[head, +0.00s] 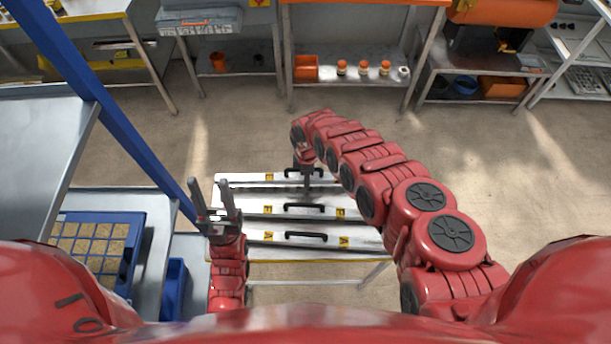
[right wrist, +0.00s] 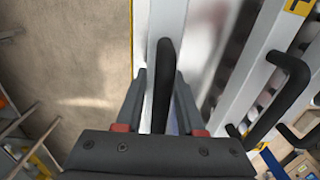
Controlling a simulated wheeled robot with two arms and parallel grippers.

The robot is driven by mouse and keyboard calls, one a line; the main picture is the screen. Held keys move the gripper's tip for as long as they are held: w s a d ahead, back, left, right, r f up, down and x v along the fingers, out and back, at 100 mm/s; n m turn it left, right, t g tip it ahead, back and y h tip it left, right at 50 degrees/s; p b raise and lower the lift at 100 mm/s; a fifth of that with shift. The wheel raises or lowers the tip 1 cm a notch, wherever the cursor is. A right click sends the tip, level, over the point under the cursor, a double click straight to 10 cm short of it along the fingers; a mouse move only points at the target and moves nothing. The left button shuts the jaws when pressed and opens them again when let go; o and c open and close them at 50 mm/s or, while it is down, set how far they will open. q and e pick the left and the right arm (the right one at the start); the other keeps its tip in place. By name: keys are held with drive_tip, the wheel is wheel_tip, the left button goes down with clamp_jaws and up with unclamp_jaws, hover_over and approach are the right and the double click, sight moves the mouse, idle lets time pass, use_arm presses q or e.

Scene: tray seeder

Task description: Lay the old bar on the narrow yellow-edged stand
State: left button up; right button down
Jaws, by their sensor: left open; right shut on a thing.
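A narrow stand with a thin yellow edge (head: 310,259) stands in front of me in the head view. Three pale metal bars lie across it: a far bar (head: 240,179), a middle bar (head: 235,210) and a near bar (head: 325,240). Each has a black handle and small yellow labels, too small to read surely. My right gripper (head: 306,181) is shut on the far bar's handle, which shows between its fingers (right wrist: 161,95) in the right wrist view. Which bar is the old one I cannot tell.
A blue tray of soil cells (head: 140,240) sits on a metal surface at left, beside a slanting blue post (head: 130,125). Shelves with orange containers (head: 306,68) line the back. Open floor (head: 480,150) lies to the right of the stand.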

drive_tip(key=shift+f+b, duration=0.35)
drive_tip(key=shift+c, duration=2.2)
unclamp_jaws()
drive_tip(key=shift+w+a+r, duration=0.1)
drive_tip(key=shift+r, duration=0.5)
wheel_tip(320, 180, up, 13)
drive_tip(key=shift+r+b, duration=0.15)
drive_tip(key=shift+b, duration=0.55)
wheel_tip(320, 180, up, 3)
drive_tip(key=p, duration=0.2)
drive_tip(key=shift+p, duration=0.4)
